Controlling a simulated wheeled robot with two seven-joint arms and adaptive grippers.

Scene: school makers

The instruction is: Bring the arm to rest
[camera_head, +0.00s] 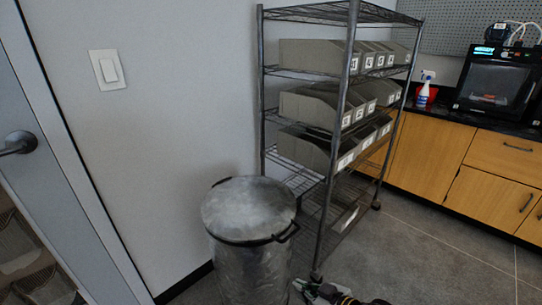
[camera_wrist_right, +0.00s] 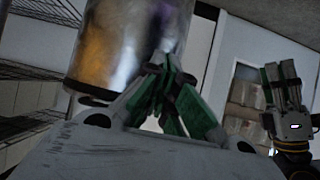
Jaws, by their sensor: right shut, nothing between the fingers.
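My right gripper (camera_head: 325,292) shows at the bottom edge of the head view, low in front of the metal shelf rack and to the right of the trash can. In the right wrist view its green-and-grey fingers (camera_wrist_right: 168,75) come together at the tips, shut with nothing between them. My left gripper (camera_wrist_right: 283,85) stands upright at the right of the wrist view, its fingers close together; whether they touch is unclear. It is outside the head view.
A lidded metal trash can (camera_head: 248,207) stands close to my right gripper. It also shows in the wrist view (camera_wrist_right: 128,40). A wire shelf rack (camera_head: 352,60) with grey bins is behind. Wooden cabinets (camera_head: 430,150) line the right. Grey floor (camera_head: 440,250) is clear at the lower right.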

